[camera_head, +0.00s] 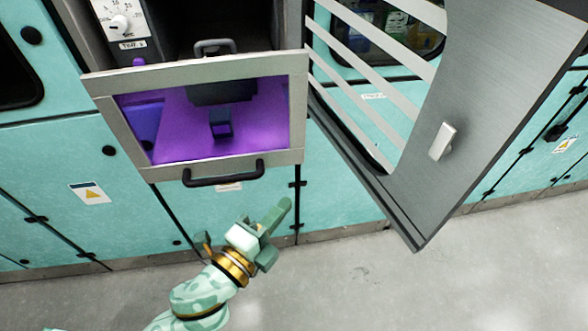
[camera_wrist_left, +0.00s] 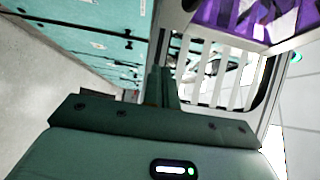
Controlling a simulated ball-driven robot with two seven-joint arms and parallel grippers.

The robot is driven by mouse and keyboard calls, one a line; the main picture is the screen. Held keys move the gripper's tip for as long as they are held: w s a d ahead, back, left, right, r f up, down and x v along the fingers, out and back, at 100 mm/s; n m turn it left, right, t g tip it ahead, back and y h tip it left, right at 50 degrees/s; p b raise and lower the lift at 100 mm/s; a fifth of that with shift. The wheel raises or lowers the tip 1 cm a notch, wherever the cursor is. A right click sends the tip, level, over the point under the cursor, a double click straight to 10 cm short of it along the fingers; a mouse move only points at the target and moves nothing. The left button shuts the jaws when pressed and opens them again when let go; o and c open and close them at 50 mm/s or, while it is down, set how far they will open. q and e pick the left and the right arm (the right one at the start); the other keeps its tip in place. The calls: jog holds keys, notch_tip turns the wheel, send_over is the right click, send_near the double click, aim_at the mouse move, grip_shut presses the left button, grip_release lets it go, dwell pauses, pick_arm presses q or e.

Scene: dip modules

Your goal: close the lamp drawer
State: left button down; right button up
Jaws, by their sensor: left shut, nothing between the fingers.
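The lamp drawer (camera_head: 296,120) stands out from the cabinet in the head view, with a grey frame around a purple-lit interior and a black bar handle (camera_head: 225,174) on its front edge. A small dark block shows within the purple area. My left gripper (camera_head: 284,206) is below and to the right of the handle, apart from it, with its fingers shut and empty. In the left wrist view the shut fingers (camera_wrist_left: 163,84) point away from the camera, and the purple-lit drawer (camera_wrist_left: 225,14) shows at the upper right. My right gripper is in neither view.
A grey door (camera_head: 485,90) with a striped window and a pale handle (camera_head: 442,141) hangs open to the right of the drawer. A control panel with a white dial (camera_head: 119,24) is at the upper left. Teal cabinets (camera_head: 60,150) line the wall. The grey floor (camera_head: 400,290) in front is clear.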

pick_arm(q)
jog(key=w+d, duration=0.2)
jog(key=w, duration=0.7)
jog(key=shift+p, duration=0.3)
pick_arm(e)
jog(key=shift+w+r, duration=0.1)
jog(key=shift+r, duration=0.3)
